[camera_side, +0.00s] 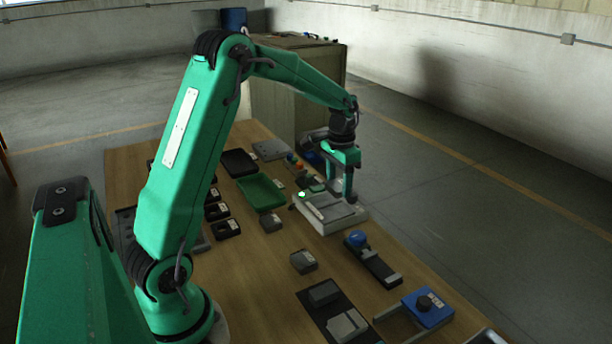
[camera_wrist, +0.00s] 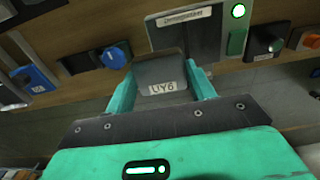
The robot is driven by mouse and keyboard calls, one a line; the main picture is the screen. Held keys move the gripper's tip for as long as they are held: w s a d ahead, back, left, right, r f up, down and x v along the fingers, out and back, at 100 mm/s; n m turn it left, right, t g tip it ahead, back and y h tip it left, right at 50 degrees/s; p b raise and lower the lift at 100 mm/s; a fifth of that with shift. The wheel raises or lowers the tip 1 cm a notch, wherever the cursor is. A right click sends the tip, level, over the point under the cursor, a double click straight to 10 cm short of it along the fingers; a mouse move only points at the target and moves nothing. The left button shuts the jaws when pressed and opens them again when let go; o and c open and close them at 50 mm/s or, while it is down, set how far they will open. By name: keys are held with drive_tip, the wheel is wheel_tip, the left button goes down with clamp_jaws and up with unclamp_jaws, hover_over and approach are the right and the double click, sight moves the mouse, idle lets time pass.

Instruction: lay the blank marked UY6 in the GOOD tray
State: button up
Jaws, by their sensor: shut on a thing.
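In the side view my gripper (camera_side: 345,188) is over a pale flat box (camera_side: 346,222) with a lit green lamp. The wrist view shows this box as the demagnetiser (camera_wrist: 213,40). I cannot tell whether the blank touches its plate. A green tray (camera_side: 262,193) lies to the left of the box, with a black tray (camera_side: 240,163) behind it. I can read no GOOD label on either.
A loose grey block (camera_side: 304,261) and a dark holder with grey blocks (camera_side: 338,312) are in front. A blue-knobbed fixture (camera_side: 372,260) and a blue box with a black knob (camera_side: 428,308) stand at right. Several small black trays (camera_side: 222,229) lie left of the green tray.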

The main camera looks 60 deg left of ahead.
drive_tip(key=s+a, duration=0.4)
drive_tip(key=a, duration=0.3)
drive_tip(key=s+a, duration=0.3)
drive_tip(key=a, duration=0.5)
drive_tip(key=shift+s+f, duration=0.25)
drive_tip(key=shift+s, duration=0.15)
hover_over(260, 193)
wheel_tip(260, 193, down, 7)
drive_tip(key=shift+f, duration=0.1)
drive_tip(key=shift+f, duration=1.9)
drive_tip(key=shift+f, duration=0.1)
drive_tip(key=o, duration=1.3)
drive_tip(key=shift+f, duration=0.1)
